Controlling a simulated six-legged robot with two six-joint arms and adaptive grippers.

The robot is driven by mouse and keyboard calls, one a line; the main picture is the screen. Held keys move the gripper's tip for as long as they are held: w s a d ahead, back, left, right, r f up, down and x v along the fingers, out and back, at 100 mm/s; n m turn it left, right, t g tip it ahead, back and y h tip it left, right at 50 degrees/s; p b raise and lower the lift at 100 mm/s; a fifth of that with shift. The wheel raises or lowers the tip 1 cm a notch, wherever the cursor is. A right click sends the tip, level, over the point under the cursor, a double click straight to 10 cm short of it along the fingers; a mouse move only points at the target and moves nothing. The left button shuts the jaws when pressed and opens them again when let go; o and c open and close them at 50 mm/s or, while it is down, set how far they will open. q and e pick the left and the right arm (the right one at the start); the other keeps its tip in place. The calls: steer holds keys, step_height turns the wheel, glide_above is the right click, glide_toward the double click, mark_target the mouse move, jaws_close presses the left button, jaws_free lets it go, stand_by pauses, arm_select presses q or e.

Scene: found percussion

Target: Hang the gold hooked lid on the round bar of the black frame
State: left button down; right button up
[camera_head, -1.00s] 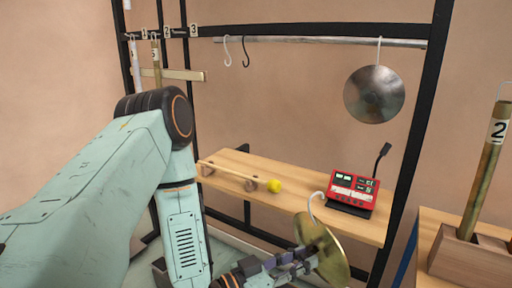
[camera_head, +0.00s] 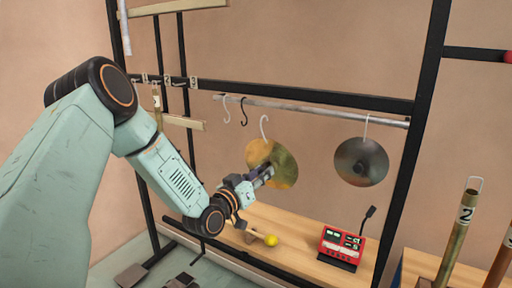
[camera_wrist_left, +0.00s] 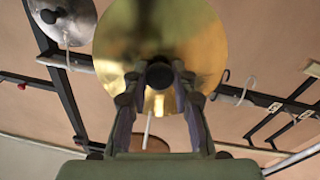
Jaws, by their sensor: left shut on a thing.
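The gold lid (camera_head: 285,163) with a white hook (camera_head: 264,127) at its top is held up in front of the black frame (camera_head: 330,98). My left gripper (camera_head: 266,175) is shut on the lid's dark knob, which shows in the left wrist view (camera_wrist_left: 160,75). In the head view the hook's top is a little below the round bar (camera_head: 310,112) and looks apart from it. In the wrist view the gold lid (camera_wrist_left: 160,28) fills the upper middle and hides part of the frame. My right gripper is not in view.
A silver lid (camera_head: 361,162) hangs from the bar's right part. Two empty hooks, one white (camera_head: 222,110) and one black (camera_head: 243,112), hang on its left part. Below are a wooden shelf (camera_head: 300,236), a red device (camera_head: 341,245) and a yellow-tipped mallet (camera_head: 270,240).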

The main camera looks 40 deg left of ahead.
mark_target(259, 161)
arm_select(q)
steer(key=shift+w+a+r+y+p, duration=0.2)
steer(key=shift+a+r, duration=0.25)
steer(key=shift+r, duration=0.2)
steer(key=shift+w+a+r+y+p, duration=0.1)
steer(key=shift+w+a+r+p, duration=0.1)
steer(key=shift+a+r, duration=0.3)
steer(key=shift+a+n, duration=0.2)
steer(key=shift+n, duration=0.1)
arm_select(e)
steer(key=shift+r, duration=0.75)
arm_select(q)
steer(key=shift+w+d+r, duration=0.1)
steer(key=shift+w+b, duration=0.2)
steer(key=shift+b, duration=0.1)
steer(key=shift+w+a+f+b, duration=0.1)
steer(key=shift+w+b, duration=0.25)
steer(key=shift+w, duration=0.1)
steer(key=shift+w+a+f+b, duration=0.1)
steer(key=shift+w+b, duration=0.25)
steer(key=shift+w, duration=0.05)
steer(key=w+a+f+b, duration=0.1)
steer(key=w+b, duration=0.9)
steer(key=w, duration=0.3)
steer(key=shift+w+f, duration=0.25)
steer(key=shift+w, duration=0.15)
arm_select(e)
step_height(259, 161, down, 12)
